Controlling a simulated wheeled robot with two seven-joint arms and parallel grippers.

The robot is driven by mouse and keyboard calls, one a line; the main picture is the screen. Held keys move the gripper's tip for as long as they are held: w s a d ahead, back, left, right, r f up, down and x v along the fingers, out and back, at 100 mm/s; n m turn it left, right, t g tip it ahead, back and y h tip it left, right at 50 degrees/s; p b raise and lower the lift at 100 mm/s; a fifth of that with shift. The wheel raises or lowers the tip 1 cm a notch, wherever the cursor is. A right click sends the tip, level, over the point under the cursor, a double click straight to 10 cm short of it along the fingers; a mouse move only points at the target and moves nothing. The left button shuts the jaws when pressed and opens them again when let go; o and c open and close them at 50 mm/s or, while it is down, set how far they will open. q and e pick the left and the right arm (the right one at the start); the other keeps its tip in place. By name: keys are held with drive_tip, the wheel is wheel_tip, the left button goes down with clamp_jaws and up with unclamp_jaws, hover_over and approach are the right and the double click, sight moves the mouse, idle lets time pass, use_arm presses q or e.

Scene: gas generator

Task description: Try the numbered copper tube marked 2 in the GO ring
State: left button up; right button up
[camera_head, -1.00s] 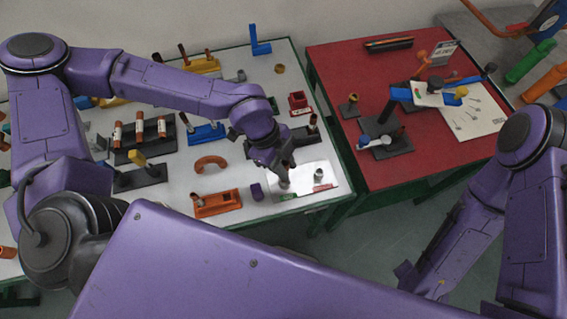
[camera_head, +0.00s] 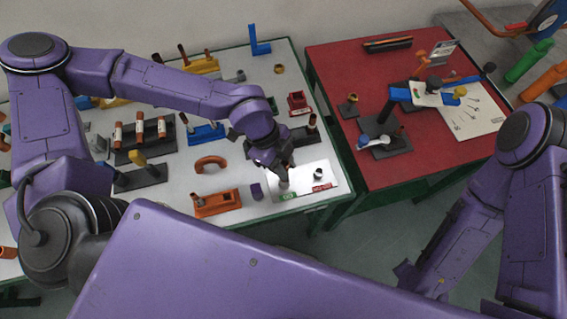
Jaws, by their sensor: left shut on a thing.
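My left gripper (camera_head: 284,176) points down over the left part of the pale gauge plate (camera_head: 302,175), at the GO ring (camera_head: 284,184), beside the green GO label (camera_head: 289,196). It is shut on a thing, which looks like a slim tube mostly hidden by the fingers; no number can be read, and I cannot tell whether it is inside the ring. The other ring (camera_head: 318,174) stands free to the right, above a red label (camera_head: 322,187). Several copper tubes (camera_head: 140,128) with white bands stand in a black rack. Part of my right arm shows at lower right; its jaws are unclear.
The red table (camera_head: 350,60) is beyond a gap to the right.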

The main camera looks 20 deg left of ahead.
sight(287, 164)
use_arm(q)
drive_tip(key=shift+f, duration=0.1)
drive_tip(key=shift+f+b, duration=0.8)
drive_tip(key=shift+f, duration=0.5)
drive_tip(key=shift+f, duration=0.1)
idle(0.3)
drive_tip(key=shift+r+p, duration=1.35)
drive_tip(key=shift+r, duration=0.2)
drive_tip(key=shift+r, duration=0.1)
wheel_tip(287, 164, up, 4)
drive_tip(key=p, duration=0.4)
